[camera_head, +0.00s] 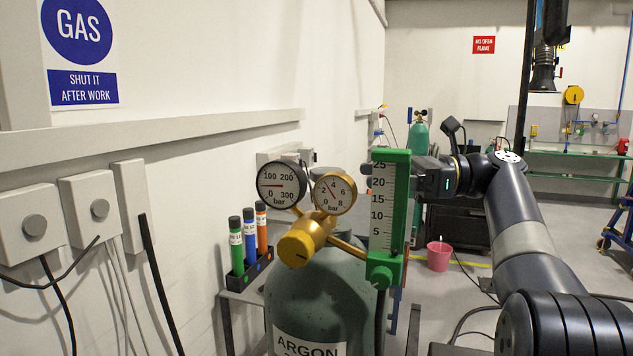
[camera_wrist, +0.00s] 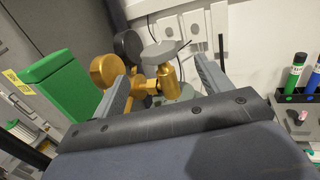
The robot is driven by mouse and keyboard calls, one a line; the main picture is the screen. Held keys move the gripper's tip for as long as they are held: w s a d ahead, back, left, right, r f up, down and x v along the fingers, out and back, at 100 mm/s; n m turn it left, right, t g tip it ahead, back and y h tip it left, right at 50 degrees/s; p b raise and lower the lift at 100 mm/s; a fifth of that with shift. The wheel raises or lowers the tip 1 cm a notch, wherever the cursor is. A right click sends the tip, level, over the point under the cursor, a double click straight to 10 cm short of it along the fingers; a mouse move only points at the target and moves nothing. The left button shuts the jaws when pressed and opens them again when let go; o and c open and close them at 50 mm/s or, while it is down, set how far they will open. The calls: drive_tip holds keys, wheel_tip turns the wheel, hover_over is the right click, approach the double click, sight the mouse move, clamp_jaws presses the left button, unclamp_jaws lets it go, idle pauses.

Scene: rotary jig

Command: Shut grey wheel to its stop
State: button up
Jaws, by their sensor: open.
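The grey wheel (camera_wrist: 163,52) is a flat round disc on top of a brass valve (camera_wrist: 168,84) in the wrist view. In the head view it is mostly hidden behind the gauges. My gripper (camera_wrist: 163,67) is open, with one finger on each side of the wheel and valve in the wrist view. I see no finger closed on the wheel; the exact gap to it cannot be told. In the head view my fingers are hidden behind the green flow meter (camera_head: 390,205). The valve belongs to the green argon cylinder (camera_head: 318,290).
Two round gauges, the left (camera_head: 281,185) and right (camera_head: 334,193), and a brass knob (camera_head: 296,248) crowd the cylinder top. A rack (camera_head: 248,274) of coloured tubes stands left, by the wall. A pink bucket (camera_head: 439,256) stands on the floor behind.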

sight(317, 169)
drive_tip(key=a, duration=1)
drive_tip(key=shift+w+a, duration=0.35)
drive_tip(key=shift+c, duration=0.5)
drive_tip(key=c, duration=0.9)
drive_tip(key=shift+o, duration=0.2)
drive_tip(key=shift+r+m+t+p, duration=0.2)
drive_tip(key=shift+m+t+p, duration=0.5)
drive_tip(key=shift+t, duration=0.7)
drive_tip(key=shift+w+d+f+m+t+h, duration=0.1)
drive_tip(key=shift+w+m+t+h, duration=0.1)
drive_tip(key=shift+m+t+h, duration=0.75)
drive_tip(key=shift+w+m+t+h, duration=0.15)
drive_tip(key=shift+m+t, duration=0.5)
drive_tip(key=shift+t, duration=0.8)
drive_tip(key=o, duration=1)
drive_tip(key=shift+c, duration=0.2)
